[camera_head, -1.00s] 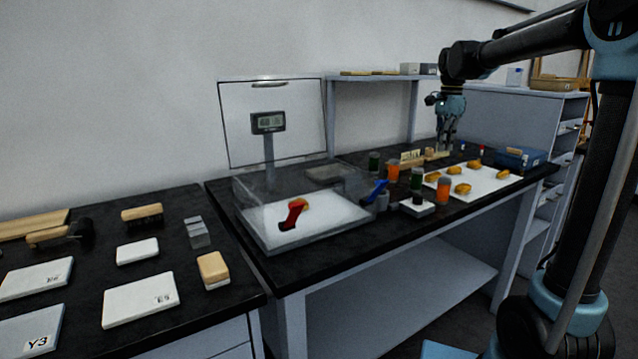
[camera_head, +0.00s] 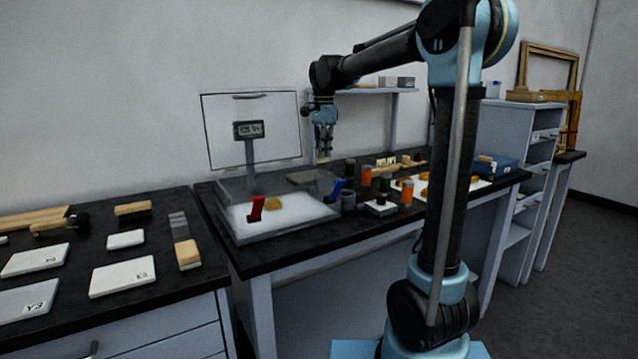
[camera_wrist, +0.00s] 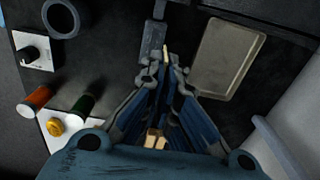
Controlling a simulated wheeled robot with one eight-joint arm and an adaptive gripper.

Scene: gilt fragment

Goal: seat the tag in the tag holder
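My gripper (camera_head: 325,154) hangs over the back of the far bench, fingers down, left of the lettered cream tags (camera_head: 386,161). In the wrist view its fingers (camera_wrist: 163,68) are closed together on a thin cream piece, seen edge-on, which looks like the tag (camera_wrist: 166,50). Its lettering cannot be seen. The tags stand by a low wooden piece behind the jars; I cannot tell whether this is the tag holder. A small pale wooden piece (camera_wrist: 155,140) shows between the finger bases, partly hidden.
A clear-walled balance box (camera_head: 285,222) with a red clip stands left of my gripper. A flat grey tray (camera_wrist: 226,58) lies beside the fingers. An orange jar (camera_wrist: 36,100), a green jar (camera_wrist: 80,104) and a knobbed white block (camera_wrist: 30,55) stand nearby.

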